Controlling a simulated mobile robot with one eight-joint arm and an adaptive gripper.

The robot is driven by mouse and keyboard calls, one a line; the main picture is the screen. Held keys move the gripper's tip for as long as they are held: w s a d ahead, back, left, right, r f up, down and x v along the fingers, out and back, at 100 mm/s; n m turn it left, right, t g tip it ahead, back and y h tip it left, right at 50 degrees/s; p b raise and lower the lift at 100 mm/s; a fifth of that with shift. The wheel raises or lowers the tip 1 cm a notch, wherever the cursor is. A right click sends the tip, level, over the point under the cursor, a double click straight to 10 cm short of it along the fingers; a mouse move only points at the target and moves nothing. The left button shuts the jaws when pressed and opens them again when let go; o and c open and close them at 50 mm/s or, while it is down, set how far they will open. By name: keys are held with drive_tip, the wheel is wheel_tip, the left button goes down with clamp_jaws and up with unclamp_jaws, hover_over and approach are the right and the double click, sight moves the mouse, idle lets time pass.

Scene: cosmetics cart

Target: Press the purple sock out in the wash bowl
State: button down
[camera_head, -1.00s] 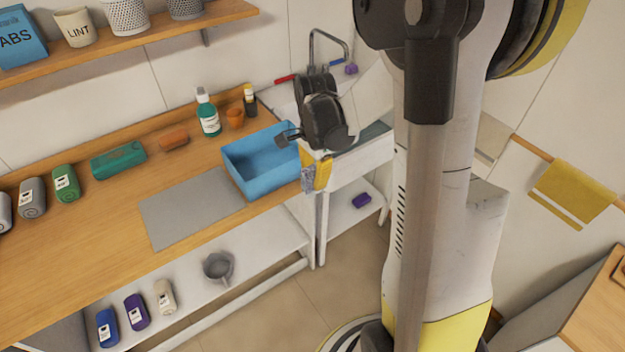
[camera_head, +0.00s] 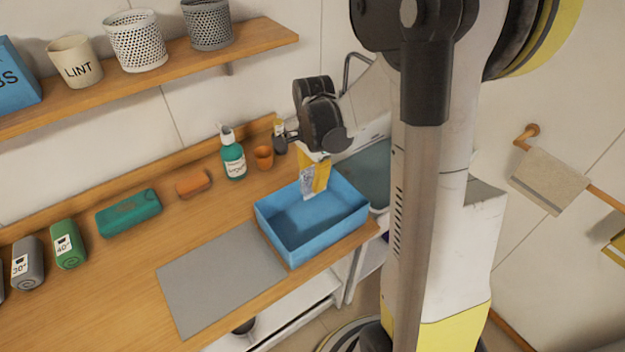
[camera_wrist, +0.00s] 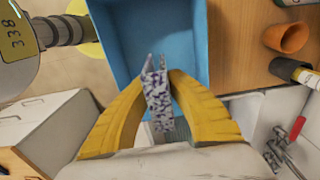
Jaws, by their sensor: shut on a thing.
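My gripper (camera_head: 318,178) has yellow fingers and is shut on a thin purple-and-white speckled cloth, which I take as the purple sock (camera_head: 307,186). The sock hangs down over the back part of the blue wash bowl (camera_head: 318,240). In the wrist view the sock (camera_wrist: 158,98) stands between the two yellow fingers, with the blue bowl (camera_wrist: 150,30) behind it. Whether its lower end touches the bowl's floor I cannot tell. The rectangular bowl stands on the wooden counter, and no other object shows inside it.
A grey mat (camera_head: 220,280) lies left of the bowl. A teal bottle (camera_head: 232,155), an orange cup (camera_head: 263,157) and an orange bar (camera_head: 193,183) stand behind. The sink (camera_head: 365,170) is at right, and a shelf (camera_head: 190,65) with baskets runs above.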

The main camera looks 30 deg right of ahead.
drive_tip(key=f+b, duration=0.8)
drive_tip(key=f, duration=0.4)
drive_tip(key=shift+s+f, duration=0.2)
drive_tip(key=shift+f+b, duration=0.7)
drive_tip(key=shift+b, duration=0.15)
idle(0.5)
drive_tip(key=shift+b, duration=1.05)
idle(4.2)
